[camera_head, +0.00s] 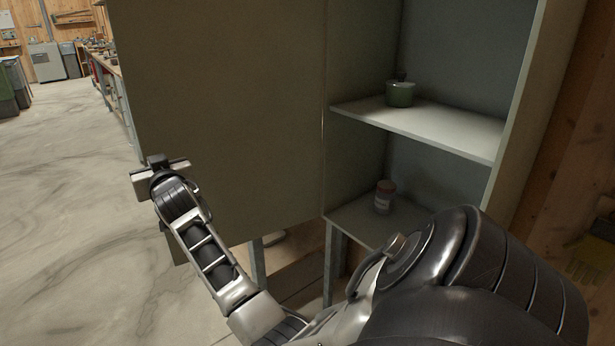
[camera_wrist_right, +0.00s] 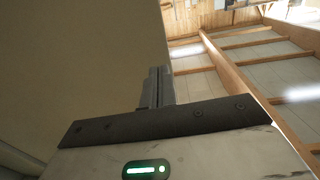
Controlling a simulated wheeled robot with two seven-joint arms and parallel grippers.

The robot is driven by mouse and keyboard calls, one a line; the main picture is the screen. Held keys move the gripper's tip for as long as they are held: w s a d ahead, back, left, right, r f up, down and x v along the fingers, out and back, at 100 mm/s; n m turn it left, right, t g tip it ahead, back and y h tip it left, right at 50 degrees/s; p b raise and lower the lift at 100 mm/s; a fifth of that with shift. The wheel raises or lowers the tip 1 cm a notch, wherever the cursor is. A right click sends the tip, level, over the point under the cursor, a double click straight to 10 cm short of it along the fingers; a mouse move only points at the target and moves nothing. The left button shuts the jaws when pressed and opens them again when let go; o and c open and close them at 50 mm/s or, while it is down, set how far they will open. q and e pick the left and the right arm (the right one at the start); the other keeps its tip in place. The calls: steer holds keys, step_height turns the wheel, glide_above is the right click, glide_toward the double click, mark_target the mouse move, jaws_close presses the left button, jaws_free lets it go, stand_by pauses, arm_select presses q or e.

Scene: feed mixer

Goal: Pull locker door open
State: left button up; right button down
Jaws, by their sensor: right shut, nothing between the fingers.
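The locker (camera_head: 520,90) stands open in the head view, with its shelves showing. Its grey-green door (camera_head: 230,110) is swung out to the left of the opening. My right arm reaches across from the lower right, in front of the door. My right gripper (camera_head: 157,163) is at the door's outer left edge, shut and empty. In the right wrist view the closed fingers (camera_wrist_right: 158,88) stand beside the door panel (camera_wrist_right: 80,60), near its edge. I cannot tell whether they touch it. My left gripper is not in view.
A green pot (camera_head: 400,94) stands on the upper shelf (camera_head: 430,128) and a jar with a reddish lid (camera_head: 384,197) on the lower one. A wooden wall is at the right. Open concrete floor (camera_head: 70,220) lies left of the door, with a workbench (camera_head: 112,80) farther back.

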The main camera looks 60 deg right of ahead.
stand_by(0.4)
steer(key=v, duration=1.2)
